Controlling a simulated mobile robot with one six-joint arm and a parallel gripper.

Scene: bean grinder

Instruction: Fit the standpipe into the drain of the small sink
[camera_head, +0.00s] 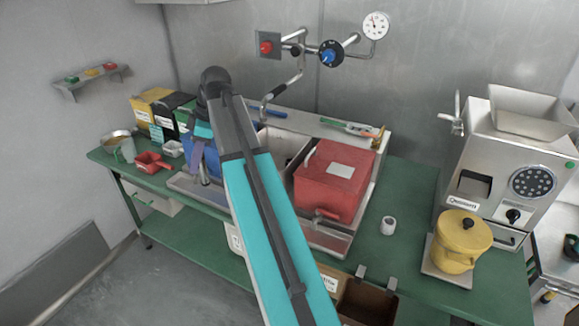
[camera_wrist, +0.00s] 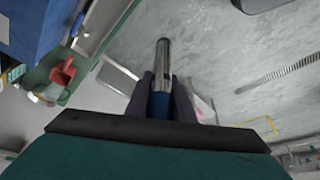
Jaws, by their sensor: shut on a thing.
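My gripper (camera_wrist: 163,98) is shut on a slim tube, blue at the held end and shiny metal beyond, which I take as the standpipe (camera_wrist: 162,62). The tube points away from the jaws, and its far end is free in the wrist view. In the head view my arm crosses the sink unit (camera_head: 181,183) and hides much of it; my gripper cannot be made out clearly. A metal basin (camera_head: 287,143) shows right of my arm. No drain opening is visible, and I cannot tell which basin is the small sink.
A red box (camera_head: 335,180) fills the right basin area. A wall tap (camera_head: 293,75) hangs over the sinks. A red scoop (camera_head: 152,161) and a pot (camera_head: 120,148) stand at left. A white roll (camera_head: 388,225), a yellow pot (camera_head: 458,243) and a grinder (camera_head: 500,170) stand right.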

